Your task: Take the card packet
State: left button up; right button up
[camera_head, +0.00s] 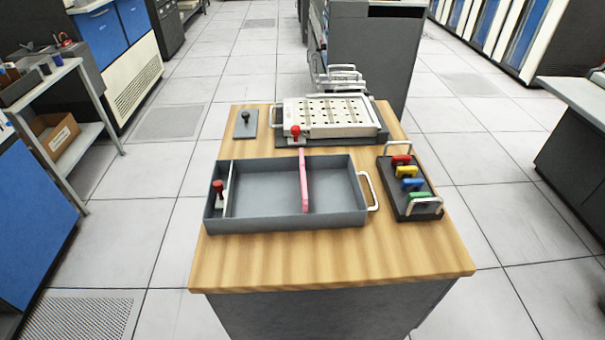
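A thin pink upright piece (304,182) stands across the middle of a grey tray (342,218); it may be the card packet, but I cannot tell for sure. The tray lies on a wooden-topped table and has a light handle on its right side. A narrow compartment at its left end holds a red-knobbed piece (219,190). The larger compartments on both sides of the pink piece look empty. Neither of my grippers is in view.
A white perforated box (330,115) sits at the table's back, with a red-knobbed piece (295,132) at its front. A black-knobbed plate (246,122) lies left of it. A dark rack (386,178) with coloured pieces stands right. The wooden front strip (330,262) is clear.

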aim_at(304, 187)
jog(key=l+u, duration=0.2)
jog(key=u, duration=0.15)
jog(key=l+u, duration=0.2)
jog(key=u, duration=0.15)
jog(key=l+u, duration=0.15)
jog(key=u, duration=0.2)
